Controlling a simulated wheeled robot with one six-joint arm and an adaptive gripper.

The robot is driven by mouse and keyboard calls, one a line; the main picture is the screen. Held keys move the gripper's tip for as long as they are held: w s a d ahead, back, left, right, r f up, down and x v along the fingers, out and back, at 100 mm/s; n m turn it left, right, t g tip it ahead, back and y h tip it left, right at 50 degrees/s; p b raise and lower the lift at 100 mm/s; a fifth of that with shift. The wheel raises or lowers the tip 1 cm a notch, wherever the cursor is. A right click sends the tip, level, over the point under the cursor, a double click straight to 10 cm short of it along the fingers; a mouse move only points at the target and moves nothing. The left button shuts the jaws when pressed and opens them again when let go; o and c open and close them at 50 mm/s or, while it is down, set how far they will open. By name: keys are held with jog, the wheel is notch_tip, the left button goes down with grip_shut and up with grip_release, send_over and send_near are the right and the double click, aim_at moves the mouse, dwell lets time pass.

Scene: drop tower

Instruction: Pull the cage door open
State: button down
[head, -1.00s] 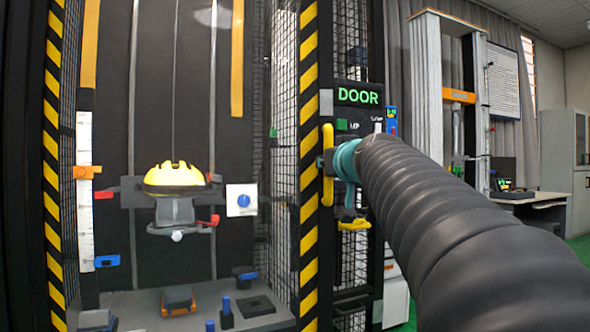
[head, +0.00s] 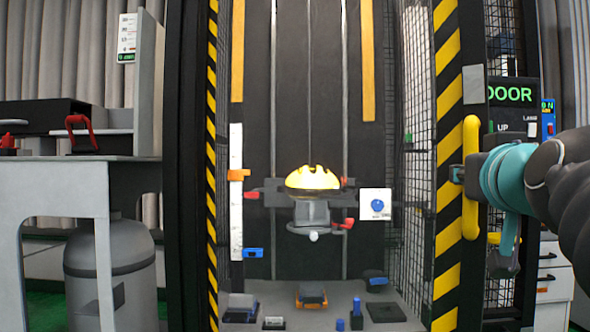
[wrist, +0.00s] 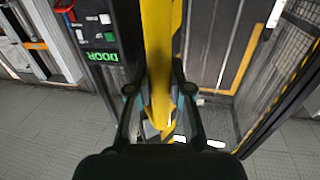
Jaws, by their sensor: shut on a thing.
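The cage door has a yellow-and-black striped edge (head: 447,240) and a tall yellow handle (head: 471,215) on its right side in the head view. My gripper (head: 458,174) reaches in from the right at the handle's middle. In the wrist view the handle (wrist: 158,40) runs upright between my two fingers (wrist: 160,95), which are shut on it. The fingertips are partly hidden behind the handle in the head view. How far the door stands from its frame is hard to tell.
A panel with a green DOOR sign (head: 510,94) stands right of the handle. Inside the cage, a yellow dome (head: 312,177) sits on a grey carriage above the base. A grey table (head: 80,180) and a grey cylinder (head: 110,270) stand on the left.

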jog(key=shift+s+a, duration=0.25)
jog(key=shift+s, duration=0.05)
jog(key=shift+r, duration=0.1)
jog(key=c, duration=1.1)
grip_release()
jog(key=shift+o, duration=0.2)
